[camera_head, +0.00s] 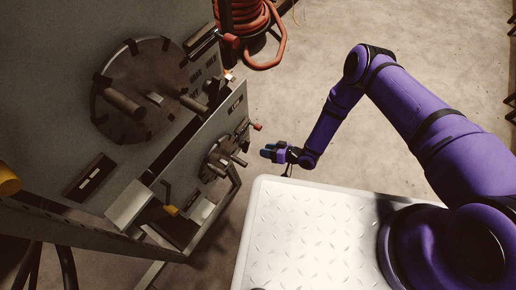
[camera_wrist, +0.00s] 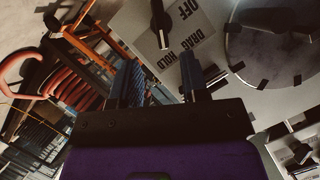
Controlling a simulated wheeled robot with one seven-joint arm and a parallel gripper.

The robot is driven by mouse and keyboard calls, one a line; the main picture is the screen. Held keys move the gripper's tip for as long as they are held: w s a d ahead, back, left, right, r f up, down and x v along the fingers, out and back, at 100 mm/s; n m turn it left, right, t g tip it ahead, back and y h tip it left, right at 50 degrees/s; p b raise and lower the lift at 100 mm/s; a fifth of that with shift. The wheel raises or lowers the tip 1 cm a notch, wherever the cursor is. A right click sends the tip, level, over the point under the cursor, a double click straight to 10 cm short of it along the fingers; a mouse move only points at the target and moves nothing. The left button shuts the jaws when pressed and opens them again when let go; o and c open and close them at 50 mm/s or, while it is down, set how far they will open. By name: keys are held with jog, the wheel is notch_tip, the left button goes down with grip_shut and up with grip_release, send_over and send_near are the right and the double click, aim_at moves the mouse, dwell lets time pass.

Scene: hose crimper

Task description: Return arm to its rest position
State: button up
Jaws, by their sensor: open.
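Beyond the fingers is a panel (camera_wrist: 170,35) with the words OFF, DRAG and HOLD and a black lever (camera_wrist: 160,22). A large round dial (camera_wrist: 275,45) is at the right.
A coiled red hose (camera_head: 245,20) hangs at the top of the head view. A white tread-plate surface (camera_head: 300,230) lies below my arm. Bare concrete floor (camera_head: 310,75) is open behind the arm. An orange rack (camera_wrist: 90,40) shows at the left in the wrist view.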

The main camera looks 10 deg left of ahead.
jog(key=shift+v, duration=0.75)
